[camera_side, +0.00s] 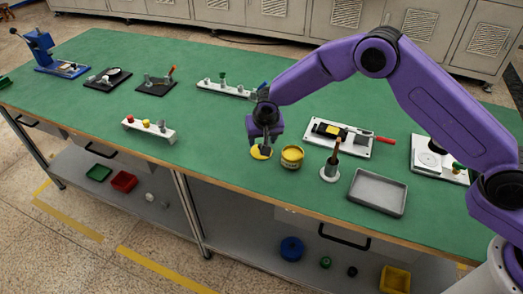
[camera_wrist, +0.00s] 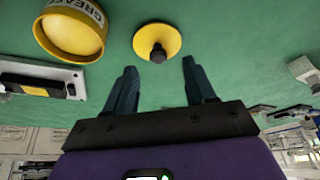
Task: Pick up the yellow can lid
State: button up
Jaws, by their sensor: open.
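The yellow can lid (camera_side: 261,153) lies on the green table (camera_side: 220,175), just left of the open yellow can. In the wrist view the lid (camera_wrist: 170,41) is a yellow disc with a dark knob at its middle. My gripper (camera_side: 266,138) is over the lid in the side view and partly hides it. In the wrist view my gripper (camera_wrist: 159,67) has its two dark fingers apart, with nothing between them. The knob shows just beyond the fingertips, roughly centred. I cannot tell the exact height of the fingertips above the lid.
The yellow can (camera_side: 292,157), labelled "GREASE" in the wrist view (camera_wrist: 72,32), stands close beside the lid.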

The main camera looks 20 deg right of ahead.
jog(key=shift+x, duration=2.25)
jog(key=shift+d, duration=0.1)
jog(key=shift+c, duration=0.3)
grip_shut()
jog(key=shift+r, duration=0.1)
